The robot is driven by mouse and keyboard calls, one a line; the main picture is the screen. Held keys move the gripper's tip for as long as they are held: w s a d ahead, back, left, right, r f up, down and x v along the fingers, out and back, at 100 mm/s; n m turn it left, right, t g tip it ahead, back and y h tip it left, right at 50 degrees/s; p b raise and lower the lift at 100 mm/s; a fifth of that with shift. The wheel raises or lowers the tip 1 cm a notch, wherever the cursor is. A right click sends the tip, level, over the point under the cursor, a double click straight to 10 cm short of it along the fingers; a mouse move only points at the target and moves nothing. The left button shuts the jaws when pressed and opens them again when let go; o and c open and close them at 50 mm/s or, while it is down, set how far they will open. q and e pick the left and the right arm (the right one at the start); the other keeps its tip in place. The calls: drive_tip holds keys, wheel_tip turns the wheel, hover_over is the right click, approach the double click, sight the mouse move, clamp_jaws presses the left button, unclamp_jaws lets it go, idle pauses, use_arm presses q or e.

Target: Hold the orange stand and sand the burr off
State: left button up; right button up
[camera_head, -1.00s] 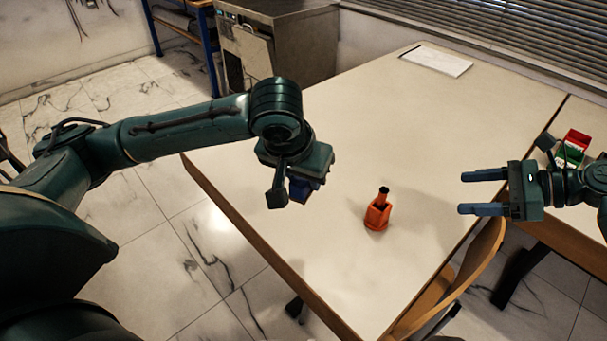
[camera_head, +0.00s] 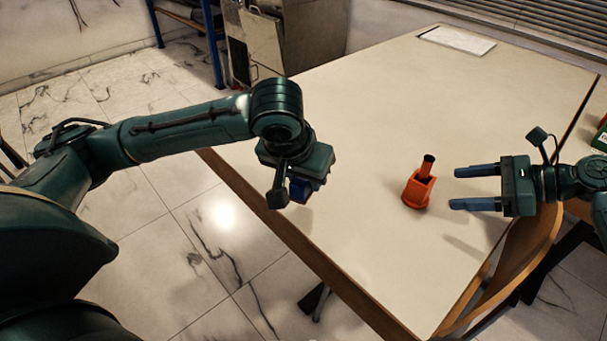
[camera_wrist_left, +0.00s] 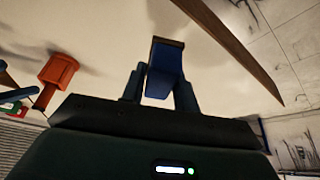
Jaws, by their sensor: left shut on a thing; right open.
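I cannot make out a burr. The stand also shows at the left of the left wrist view (camera_wrist_left: 59,70). My left gripper (camera_head: 304,190) is over the table's near left edge, well left of the stand. It is shut on a blue block with a brownish end face (camera_wrist_left: 165,68), held clear of the table. My right gripper (camera_head: 453,188) is open and empty, just right of the stand, its fingers pointing at it without touching.
The pale table (camera_head: 390,110) is mostly clear around the stand. A white sheet (camera_head: 457,41) lies at its far end. A wooden chair back (camera_head: 520,258) stands at the right edge, below my right arm. A green bin (camera_head: 601,137) shows at the far right.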

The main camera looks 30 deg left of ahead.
sight(431, 189)
use_arm(q)
wheel_tip(431, 189, down, 4)
drive_tip(key=b, duration=0.3)
drive_tip(key=shift+f, duration=0.15)
use_arm(e)
drive_tip(key=x, duration=0.4)
drive_tip(key=shift+a+f, duration=0.1)
drive_tip(key=shift+f, duration=0.25)
use_arm(q)
wheel_tip(431, 189, up, 2)
drive_tip(key=shift+r+p, duration=0.2)
drive_tip(key=shift+p, duration=0.75)
use_arm(e)
drive_tip(key=a, duration=0.2)
drive_tip(key=shift+a+f, duration=0.2)
drive_tip(key=shift+a, duration=0.05)
use_arm(q)
drive_tip(key=shift+r, duration=0.1)
use_arm(e)
drive_tip(key=shift+a+f, duration=0.45)
drive_tip(key=shift+a, duration=0.05)
